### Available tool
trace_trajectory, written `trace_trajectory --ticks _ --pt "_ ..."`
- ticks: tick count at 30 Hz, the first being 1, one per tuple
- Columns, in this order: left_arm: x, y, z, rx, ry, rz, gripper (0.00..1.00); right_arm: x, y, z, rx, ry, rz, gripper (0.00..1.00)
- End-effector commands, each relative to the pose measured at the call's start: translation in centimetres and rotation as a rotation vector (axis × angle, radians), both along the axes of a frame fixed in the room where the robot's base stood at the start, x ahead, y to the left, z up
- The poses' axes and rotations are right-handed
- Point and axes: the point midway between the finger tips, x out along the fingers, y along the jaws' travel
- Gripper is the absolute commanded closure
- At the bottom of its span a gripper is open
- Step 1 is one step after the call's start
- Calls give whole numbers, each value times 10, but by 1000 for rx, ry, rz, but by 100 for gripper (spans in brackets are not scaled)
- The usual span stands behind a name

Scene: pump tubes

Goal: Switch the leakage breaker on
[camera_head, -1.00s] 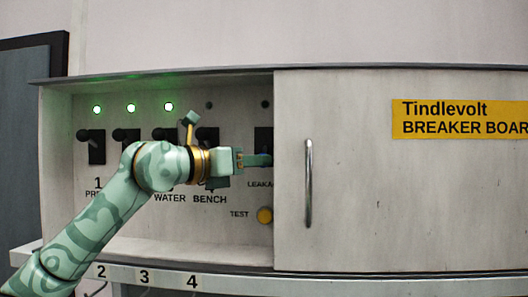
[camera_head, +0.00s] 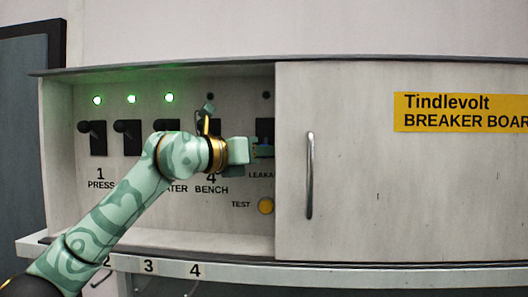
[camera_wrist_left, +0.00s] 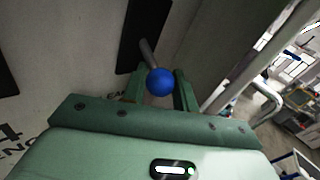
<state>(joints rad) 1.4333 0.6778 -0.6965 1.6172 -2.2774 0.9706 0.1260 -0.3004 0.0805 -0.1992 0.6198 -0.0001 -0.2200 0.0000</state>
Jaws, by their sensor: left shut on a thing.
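The leakage breaker (camera_head: 265,128) is a black plate in the open cabinet, close to the door's left edge, with a cut-off "LEAKA" label below it. In the left wrist view its black plate (camera_wrist_left: 142,30) carries a grey lever ending in a blue ball knob (camera_wrist_left: 160,82). My left gripper (camera_head: 262,149) is at this breaker. In the left wrist view its two fingers (camera_wrist_left: 160,90) are on either side of the knob, shut on it. The small lamp above the breaker (camera_head: 266,95) is dark. My right gripper is not in view.
The cabinet door (camera_head: 400,190) with its vertical handle (camera_head: 310,175) covers the right side, close to my fingers. Other breakers stand to the left; three green lamps (camera_head: 131,99) glow, and the lamp above BENCH (camera_head: 210,96) is dark. A yellow TEST button (camera_head: 266,205) sits below.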

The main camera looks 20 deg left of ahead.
Motion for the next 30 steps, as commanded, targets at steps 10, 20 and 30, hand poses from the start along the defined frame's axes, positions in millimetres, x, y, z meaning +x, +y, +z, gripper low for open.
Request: trace_trajectory --ticks 10,20,30 --pt "-5 -1 17 -40 204 1 100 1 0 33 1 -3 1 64" --pt "-6 -1 30 -87 434 1 100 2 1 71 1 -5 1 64" --pt "-6 -1 34 -113 561 1 100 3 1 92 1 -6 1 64"
